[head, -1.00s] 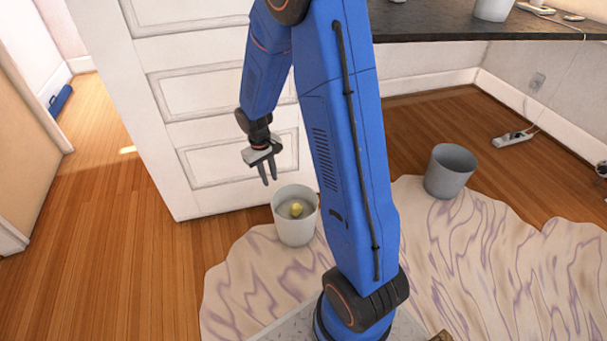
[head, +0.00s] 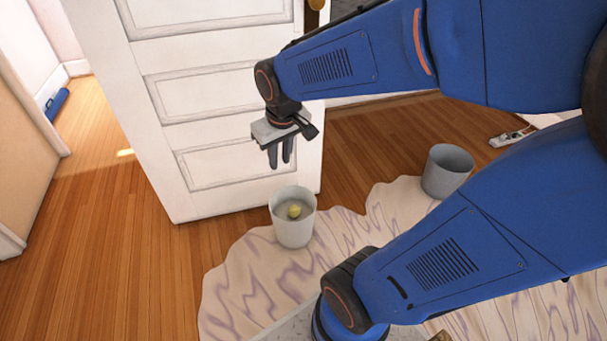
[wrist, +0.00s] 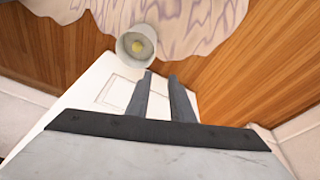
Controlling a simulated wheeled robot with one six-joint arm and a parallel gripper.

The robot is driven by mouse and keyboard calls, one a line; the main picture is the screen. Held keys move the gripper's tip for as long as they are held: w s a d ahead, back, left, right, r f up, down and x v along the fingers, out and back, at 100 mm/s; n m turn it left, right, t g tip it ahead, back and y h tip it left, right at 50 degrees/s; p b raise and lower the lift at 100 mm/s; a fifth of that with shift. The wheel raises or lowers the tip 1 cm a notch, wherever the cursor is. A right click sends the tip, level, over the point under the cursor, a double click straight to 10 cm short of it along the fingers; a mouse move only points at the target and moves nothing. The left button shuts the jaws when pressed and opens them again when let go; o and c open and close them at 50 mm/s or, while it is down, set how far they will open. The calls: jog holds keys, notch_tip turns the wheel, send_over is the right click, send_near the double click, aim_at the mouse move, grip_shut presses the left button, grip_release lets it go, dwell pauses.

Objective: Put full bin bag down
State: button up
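I cannot make out a full bin bag in either view. A white bin (head: 293,218) stands upright on the rug, with a small yellow item (head: 294,211) inside. The bin also shows at the top of the wrist view (wrist: 138,47). My gripper (head: 280,158) hangs above the white bin, fingers pointing down, not touching it. In the wrist view my gripper (wrist: 163,85) has its two fingers apart with nothing between them. A grey bin (head: 447,172) stands further right, partly behind my arm; its inside looks empty.
A white panelled door (head: 215,100) stands just behind the white bin. A pale patterned rug (head: 255,290) covers the floor at front. Bare wooden floor (head: 110,240) is clear at left. A blue object (head: 57,103) lies in the far-left hallway. A power strip (head: 510,137) lies at right.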

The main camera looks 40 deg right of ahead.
jog(key=s+a+r+t, duration=0.1)
jog(key=s+r, duration=0.1)
jog(key=s, duration=0.4)
jog(key=s+r+t, duration=0.1)
jog(key=s+r, duration=0.2)
jog(key=s, duration=0.4)
jog(key=shift+a+y, duration=0.3)
jog(key=shift+a, duration=0.05)
